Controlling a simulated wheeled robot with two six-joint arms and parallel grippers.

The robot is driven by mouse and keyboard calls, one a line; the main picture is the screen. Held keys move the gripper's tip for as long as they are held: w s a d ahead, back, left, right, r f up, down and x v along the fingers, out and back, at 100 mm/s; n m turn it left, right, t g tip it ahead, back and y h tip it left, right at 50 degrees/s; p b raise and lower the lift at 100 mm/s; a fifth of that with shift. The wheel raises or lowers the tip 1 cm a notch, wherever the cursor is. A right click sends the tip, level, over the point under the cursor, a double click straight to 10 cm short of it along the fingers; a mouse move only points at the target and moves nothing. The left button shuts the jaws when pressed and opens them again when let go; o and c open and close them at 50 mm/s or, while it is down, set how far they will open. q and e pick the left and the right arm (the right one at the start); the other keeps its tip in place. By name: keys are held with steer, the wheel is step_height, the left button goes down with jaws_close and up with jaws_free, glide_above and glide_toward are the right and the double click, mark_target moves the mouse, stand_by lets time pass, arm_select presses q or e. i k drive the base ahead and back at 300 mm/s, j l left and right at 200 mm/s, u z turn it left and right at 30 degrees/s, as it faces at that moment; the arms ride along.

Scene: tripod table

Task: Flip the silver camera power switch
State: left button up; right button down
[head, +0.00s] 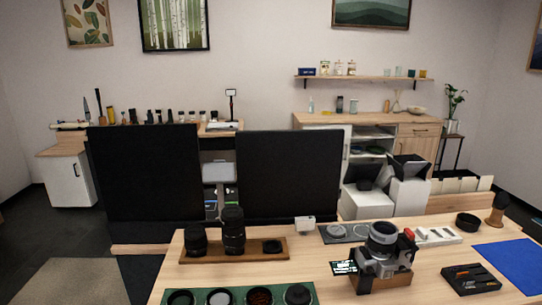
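The silver camera (366,264) sits at the right of the wooden table (330,277), on a small wooden block (392,283). A large silver and black lens (382,236) is on it and tilts upward. The power switch is too small to make out, so its position cannot be told. Neither of my grippers shows in the head view.
A wooden tray (219,257) with two upright black lenses stands at the left. A green mat (240,304) with several round lens parts lies in front. A black tray (470,278) and a blue cloth (512,262) lie right of the camera. Bare table lies between tray and camera.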

mark_target(416, 248)
steer(key=i+l+z, duration=0.2)
steer(key=z, duration=0.25)
steer(key=i+l+z, duration=0.2)
steer(key=z, duration=0.2)
